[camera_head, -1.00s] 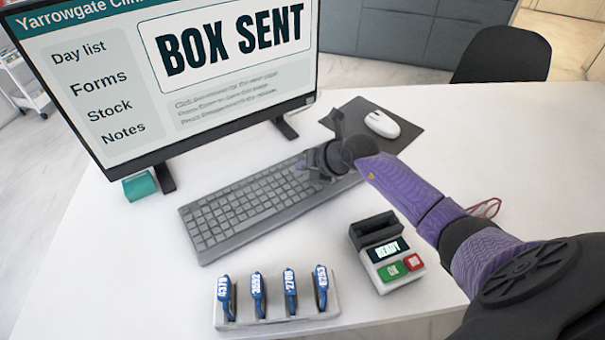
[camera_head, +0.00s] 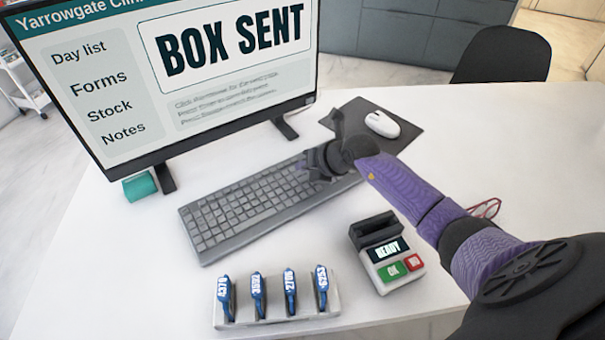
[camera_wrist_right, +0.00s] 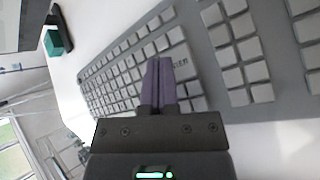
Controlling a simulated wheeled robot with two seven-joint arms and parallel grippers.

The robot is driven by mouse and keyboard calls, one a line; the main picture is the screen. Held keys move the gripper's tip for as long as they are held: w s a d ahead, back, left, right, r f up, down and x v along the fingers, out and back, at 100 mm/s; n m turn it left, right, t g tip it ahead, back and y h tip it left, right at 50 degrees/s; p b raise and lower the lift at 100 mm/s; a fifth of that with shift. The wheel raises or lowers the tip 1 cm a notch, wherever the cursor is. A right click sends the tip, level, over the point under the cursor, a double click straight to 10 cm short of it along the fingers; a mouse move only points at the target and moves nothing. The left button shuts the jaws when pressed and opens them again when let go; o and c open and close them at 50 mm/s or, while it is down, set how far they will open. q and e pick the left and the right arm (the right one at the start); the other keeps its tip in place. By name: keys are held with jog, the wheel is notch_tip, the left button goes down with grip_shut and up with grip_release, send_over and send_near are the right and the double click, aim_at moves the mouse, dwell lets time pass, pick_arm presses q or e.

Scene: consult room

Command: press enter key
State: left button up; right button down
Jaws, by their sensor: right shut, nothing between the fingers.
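The grey keyboard (camera_head: 238,216) lies on the white desk in front of the monitor. In the wrist view the keyboard (camera_wrist_right: 228,62) fills much of the picture, and a key with dark lettering ending in "ER", the enter key (camera_wrist_right: 180,64), shows just right of my fingertips, partly hidden by them. My right gripper (camera_head: 308,166) is over the right part of the keyboard; in the wrist view its purple fingers (camera_wrist_right: 159,62) are shut and empty. I cannot tell whether the tips touch a key. The monitor (camera_head: 232,37) reads "BOX SENT". My left gripper is not in view.
A white mouse (camera_head: 382,124) sits on a dark mat (camera_head: 408,141) behind my right arm. A small terminal (camera_head: 386,255) reading "READY" and a rack (camera_head: 275,321) of blue numbered tags stand in front of the keyboard. A teal object (camera_head: 140,186) is by the monitor.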

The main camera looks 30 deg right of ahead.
aim_at(305, 178)
jog(key=shift+f, duration=0.1)
dwell(0.3)
jog(key=shift+f, duration=0.3)
jog(key=shift+f+b, duration=0.3)
jog(key=shift+f, duration=0.05)
dwell(0.4)
jog(key=shift+r, duration=0.1)
jog(key=shift+r+p, duration=0.7)
jog(key=shift+p, duration=0.15)
notch_tip(305, 178, up, 5)
jog(key=p, duration=0.5)
jog(key=shift+r, duration=0.1)
